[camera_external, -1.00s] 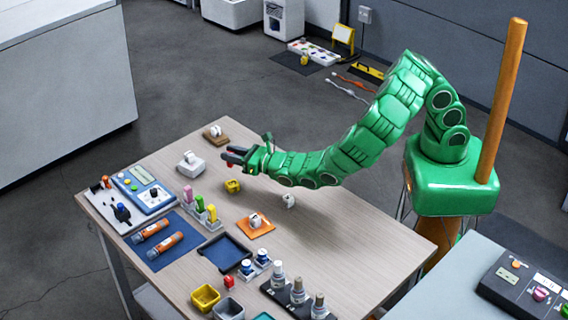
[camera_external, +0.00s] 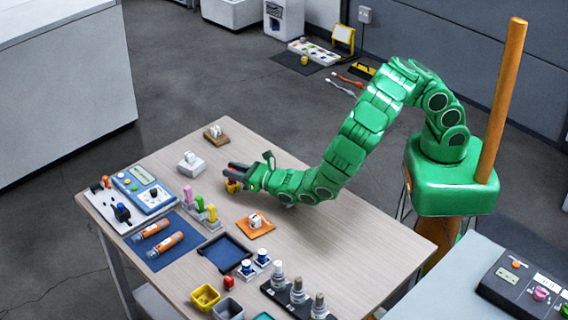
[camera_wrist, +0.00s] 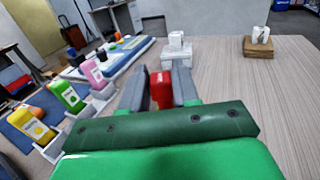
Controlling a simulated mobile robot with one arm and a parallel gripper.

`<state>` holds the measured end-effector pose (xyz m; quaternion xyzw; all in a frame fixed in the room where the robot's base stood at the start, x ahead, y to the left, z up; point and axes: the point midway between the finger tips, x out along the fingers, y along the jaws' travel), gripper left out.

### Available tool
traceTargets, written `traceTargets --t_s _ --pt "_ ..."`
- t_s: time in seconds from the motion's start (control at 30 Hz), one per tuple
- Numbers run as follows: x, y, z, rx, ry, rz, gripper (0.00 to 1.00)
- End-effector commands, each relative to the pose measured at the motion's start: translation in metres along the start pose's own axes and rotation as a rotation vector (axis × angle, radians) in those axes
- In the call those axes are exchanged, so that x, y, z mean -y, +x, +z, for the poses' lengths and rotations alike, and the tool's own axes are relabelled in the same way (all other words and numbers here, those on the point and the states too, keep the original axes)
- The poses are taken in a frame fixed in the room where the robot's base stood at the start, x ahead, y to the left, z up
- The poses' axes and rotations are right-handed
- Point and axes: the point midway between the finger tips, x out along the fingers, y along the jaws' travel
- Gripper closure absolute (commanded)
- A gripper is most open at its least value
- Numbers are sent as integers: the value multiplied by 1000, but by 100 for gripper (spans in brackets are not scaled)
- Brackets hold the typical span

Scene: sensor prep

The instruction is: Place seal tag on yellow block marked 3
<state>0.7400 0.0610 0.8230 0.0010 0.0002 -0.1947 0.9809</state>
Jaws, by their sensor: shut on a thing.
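My gripper (camera_external: 234,172) is low over the left-middle part of the wooden table. In the wrist view its grey fingers (camera_wrist: 160,88) are shut on a small red piece (camera_wrist: 161,91), which looks like the seal tag. A small yellow block (camera_external: 232,187) sits on the table right under the fingertips in the external view, partly covered by them. I cannot read a mark on it, and cannot tell whether the red piece touches it.
A white block on a white base (camera_external: 191,164) and one on a wooden base (camera_external: 215,135) stand beyond the gripper. An orange pad (camera_external: 255,226) with a white piece lies nearer. Coloured bottles (camera_external: 199,204) stand left; a dark tray (camera_external: 225,252) lies in front.

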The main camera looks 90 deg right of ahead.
Motion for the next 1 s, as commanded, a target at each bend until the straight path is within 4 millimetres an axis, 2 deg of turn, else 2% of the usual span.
traceTargets --t_s 0.27,0.3,0.43,0.83,1.0 --pt "0 0 -3 0 0 0 98" --pt "0 0 -2 0 0 0 65" --pt "0 0 -2 0 0 0 45" --pt "0 0 1 1 0 1 44" --pt "-2 -15 0 0 -2 3 44"
